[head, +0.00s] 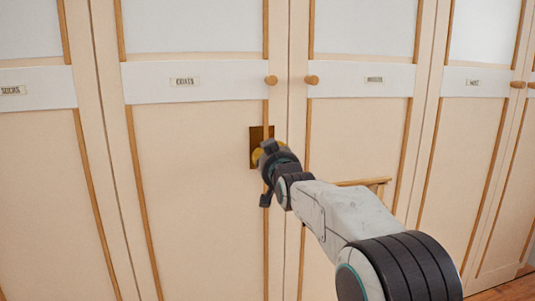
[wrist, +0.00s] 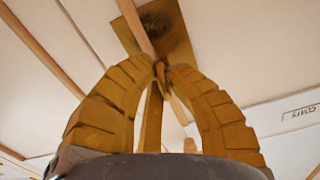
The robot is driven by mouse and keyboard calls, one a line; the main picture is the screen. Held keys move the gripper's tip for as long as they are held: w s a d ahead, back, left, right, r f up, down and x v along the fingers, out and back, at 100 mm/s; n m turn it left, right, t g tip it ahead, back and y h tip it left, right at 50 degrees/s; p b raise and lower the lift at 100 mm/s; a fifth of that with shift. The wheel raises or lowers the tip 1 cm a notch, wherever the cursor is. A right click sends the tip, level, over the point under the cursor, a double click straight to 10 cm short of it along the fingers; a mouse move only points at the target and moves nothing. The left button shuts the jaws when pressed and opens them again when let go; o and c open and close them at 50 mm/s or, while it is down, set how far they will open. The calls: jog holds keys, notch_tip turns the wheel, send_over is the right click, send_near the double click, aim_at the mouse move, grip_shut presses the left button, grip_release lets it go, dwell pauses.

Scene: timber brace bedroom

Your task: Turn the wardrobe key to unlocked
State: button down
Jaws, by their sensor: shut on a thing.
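The wardrobe's COATS door (head: 195,190) is closed, with a brown lock plate (head: 256,133) near its right edge. In the wrist view the lock plate (wrist: 183,42) lies just beyond the fingertips, with a dark patch on it. My gripper (head: 257,155) is at the plate in the head view. In the wrist view its yellow ribbed fingers (wrist: 163,70) meet at their tips on a small thing, apparently the wardrobe key. The key is mostly hidden by the fingers, so its angle cannot be told.
A round wooden knob (head: 271,80) sits above the lock on the same door, and another knob (head: 312,80) is on the neighbouring door. A wooden piece (head: 365,182) shows behind my arm at the right. Wooden floor (head: 507,290) shows at lower right.

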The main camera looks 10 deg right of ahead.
jog(key=shift+n, duration=0.7)
jog(key=shift+r, duration=0.1)
jog(key=shift+a, duration=0.1)
jog(key=c, duration=1.3)
grip_release()
jog(key=shift+o, duration=0.2)
jog(key=s, duration=1.2)
